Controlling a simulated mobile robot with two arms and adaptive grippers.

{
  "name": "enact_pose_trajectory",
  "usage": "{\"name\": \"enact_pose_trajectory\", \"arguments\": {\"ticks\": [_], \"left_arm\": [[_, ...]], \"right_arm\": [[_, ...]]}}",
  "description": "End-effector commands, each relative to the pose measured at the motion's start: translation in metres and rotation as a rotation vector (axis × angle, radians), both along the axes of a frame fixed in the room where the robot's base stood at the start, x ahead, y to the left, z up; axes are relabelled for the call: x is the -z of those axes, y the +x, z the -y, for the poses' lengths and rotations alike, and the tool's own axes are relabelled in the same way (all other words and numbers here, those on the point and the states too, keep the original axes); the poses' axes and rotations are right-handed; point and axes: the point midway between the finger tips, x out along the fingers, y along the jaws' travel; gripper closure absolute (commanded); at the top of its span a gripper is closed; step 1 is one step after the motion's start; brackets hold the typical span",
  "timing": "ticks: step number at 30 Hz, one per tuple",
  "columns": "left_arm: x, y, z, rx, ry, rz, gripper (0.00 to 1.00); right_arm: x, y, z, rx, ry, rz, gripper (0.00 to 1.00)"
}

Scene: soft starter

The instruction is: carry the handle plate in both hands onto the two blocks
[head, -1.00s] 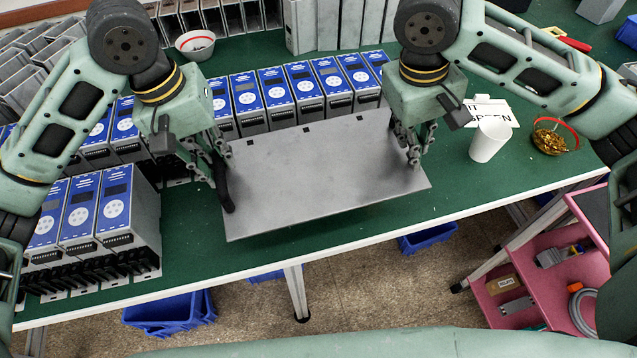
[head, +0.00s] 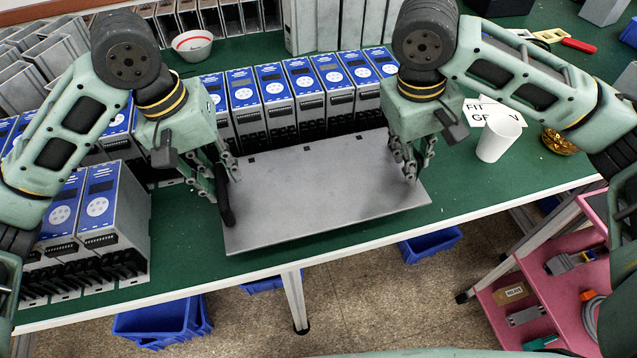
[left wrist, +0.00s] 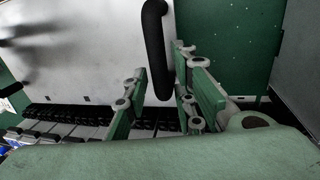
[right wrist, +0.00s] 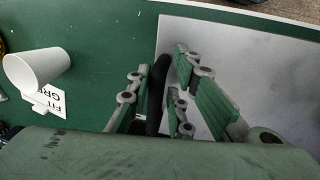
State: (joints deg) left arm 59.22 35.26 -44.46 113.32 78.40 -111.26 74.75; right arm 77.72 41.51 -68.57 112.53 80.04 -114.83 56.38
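The grey handle plate (head: 320,195) lies level in front of me between my grippers, with a dark handle at each end. I cannot make out the two blocks in any view.
A row of blue-faced units (head: 275,90) stands behind the plate, and more (head: 98,205) stand at left. A white cup (head: 499,137) and lettered card (head: 478,108) are at right. The table's white front edge (head: 360,223) runs close before the plate. A pink cart (head: 575,240) stands at right.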

Motion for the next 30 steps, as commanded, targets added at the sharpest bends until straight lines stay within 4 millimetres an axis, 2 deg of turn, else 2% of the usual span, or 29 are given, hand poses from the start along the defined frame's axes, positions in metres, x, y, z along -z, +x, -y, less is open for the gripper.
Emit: {"name": "enact_pose_trajectory", "arguments": {"ticks": [4, 12, 15, 19, 24, 30], "left_arm": [[-0.001, 0.001, -0.001, -0.004, 0.004, 0.000, 0.65], [0.000, 0.001, -0.003, -0.008, 0.008, 0.000, 0.65], [-0.006, 0.001, -0.004, -0.009, 0.008, 0.001, 0.65], [-0.025, 0.001, -0.008, -0.009, 0.007, 0.004, 0.65], [-0.061, 0.001, -0.016, -0.011, 0.009, 0.006, 0.65], [-0.095, -0.001, -0.022, -0.010, 0.008, 0.005, 0.65]], "right_arm": [[-0.002, 0.000, 0.001, 0.001, -0.002, 0.001, 0.68], [-0.002, 0.000, 0.002, 0.002, -0.004, -0.001, 0.68], [-0.002, 0.000, 0.002, 0.002, -0.005, -0.001, 0.68], [-0.002, 0.000, 0.002, 0.002, -0.005, -0.001, 0.68], [-0.002, 0.000, 0.002, 0.002, -0.005, -0.001, 0.68], [-0.002, 0.000, 0.002, 0.002, -0.005, -0.001, 0.68]]}}
